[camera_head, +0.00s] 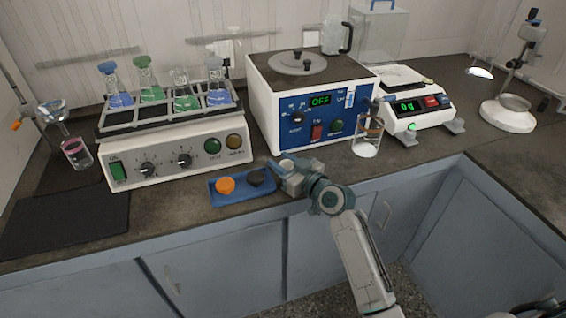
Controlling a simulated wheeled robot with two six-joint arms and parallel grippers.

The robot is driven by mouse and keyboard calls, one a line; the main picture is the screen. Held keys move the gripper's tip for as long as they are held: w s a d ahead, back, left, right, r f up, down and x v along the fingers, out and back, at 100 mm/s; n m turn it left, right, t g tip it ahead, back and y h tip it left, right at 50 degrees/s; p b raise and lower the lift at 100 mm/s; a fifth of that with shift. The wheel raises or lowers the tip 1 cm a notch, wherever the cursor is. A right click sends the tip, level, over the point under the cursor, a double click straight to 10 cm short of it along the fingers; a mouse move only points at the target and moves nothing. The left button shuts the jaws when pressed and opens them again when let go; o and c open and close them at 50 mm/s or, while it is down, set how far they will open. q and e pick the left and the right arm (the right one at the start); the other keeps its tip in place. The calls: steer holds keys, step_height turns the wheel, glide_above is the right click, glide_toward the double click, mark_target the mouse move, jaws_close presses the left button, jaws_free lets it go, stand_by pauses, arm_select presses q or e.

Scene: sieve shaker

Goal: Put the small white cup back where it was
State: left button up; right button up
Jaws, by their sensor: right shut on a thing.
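My right gripper (284,172) is low over the right end of a small blue tray (236,198) at the counter's front edge. It is shut on a small pale thing that looks like the small white cup (287,163); the fingers hide most of it. I cannot tell whether the cup touches the tray. An orange cup (225,185) and a dark cup (257,178) sit in the tray, left of the gripper.
Behind stand a shaker with several flasks (150,165), a blue-fronted machine (345,110) reading OFF, a glass jar (366,140) and a balance (420,118) reading 0 g. A black mat (65,225) lies at left.

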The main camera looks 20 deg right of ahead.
arm_select(q)
steer(key=shift+w+r, duration=0.2)
steer(key=shift+r, duration=0.1)
arm_select(e)
steer(key=shift+f, duration=0.15)
steer(key=o, duration=1)
steer(key=shift+c, duration=0.2)
arm_select(q)
steer(key=shift+w+r, duration=0.1)
steer(key=shift+r, duration=0.1)
arm_select(e)
steer(key=shift+v, duration=0.9)
steer(key=b+v, duration=0.1)
steer(key=v, duration=0.7)
steer(key=shift+s+d, duration=0.25)
steer(key=shift+s, duration=0.05)
arm_select(q)
steer(key=shift+w+r, duration=0.2)
steer(key=shift+r, duration=0.35)
steer(key=shift+w+r, duration=0.2)
steer(key=shift+r, duration=0.35)
arm_select(e)
steer(key=shift+s+d, duration=0.25)
steer(key=shift+s, duration=0.45)
